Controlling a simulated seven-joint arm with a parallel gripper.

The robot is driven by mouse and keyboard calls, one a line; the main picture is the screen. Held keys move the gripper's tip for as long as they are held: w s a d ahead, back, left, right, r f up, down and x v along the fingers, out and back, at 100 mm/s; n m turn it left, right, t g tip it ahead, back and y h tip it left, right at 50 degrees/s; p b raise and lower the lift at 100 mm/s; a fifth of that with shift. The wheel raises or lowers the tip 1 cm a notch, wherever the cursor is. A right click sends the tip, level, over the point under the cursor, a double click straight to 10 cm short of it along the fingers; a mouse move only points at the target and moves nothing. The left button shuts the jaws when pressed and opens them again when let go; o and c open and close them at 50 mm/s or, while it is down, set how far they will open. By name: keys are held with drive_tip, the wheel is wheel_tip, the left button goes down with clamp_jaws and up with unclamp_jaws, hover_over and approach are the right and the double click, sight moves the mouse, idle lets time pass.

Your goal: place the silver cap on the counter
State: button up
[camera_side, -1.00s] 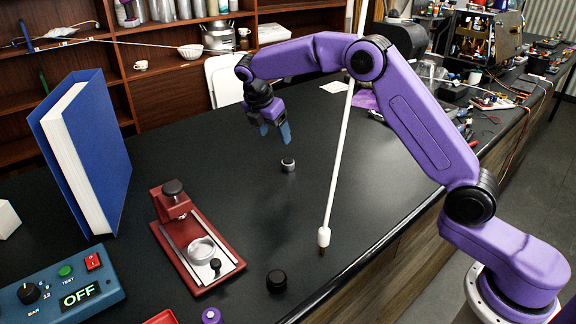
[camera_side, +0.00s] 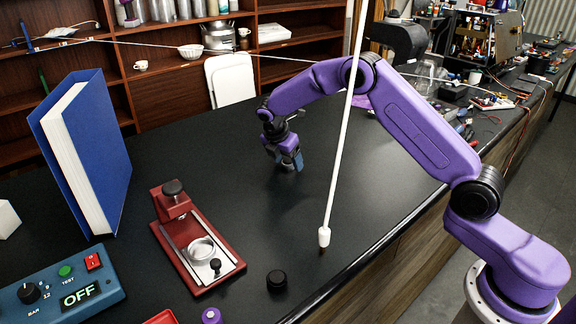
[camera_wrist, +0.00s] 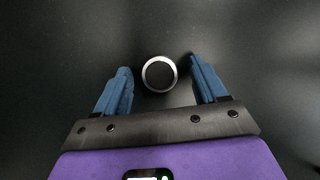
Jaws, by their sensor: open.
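The silver cap (camera_wrist: 159,74), a round piece with a bright rim and a dark centre, rests on the black counter (camera_side: 240,130) in the wrist view. My gripper (camera_side: 287,167) is low over the counter, pointing down. Its blue fingers are open, one on each side of the cap in the wrist view, with dark gaps between each finger and the cap. In the side view the gripper hides the cap.
A white rod (camera_side: 341,150) rises in front of my arm. A red press-like fixture (camera_side: 228,265), a black knob (camera_side: 277,281) and a blue control box (camera_side: 65,285) are nearer the front. A blue book (camera_side: 90,150) stands at left. The counter around my gripper is clear.

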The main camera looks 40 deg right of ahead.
sight(288, 163)
drive_tip(key=shift+f, duration=0.15)
drive_tip(key=c, duration=1.3)
drive_tip(key=shift+r, duration=0.4)
wheel_tip(288, 163, up, 3)
drive_tip(key=shift+s, duration=0.15)
drive_tip(key=s+r, duration=0.9)
drive_tip(key=s, duration=0.4)
drive_tip(key=shift+s+r, duration=0.15)
drive_tip(key=shift+s, duration=0.2)
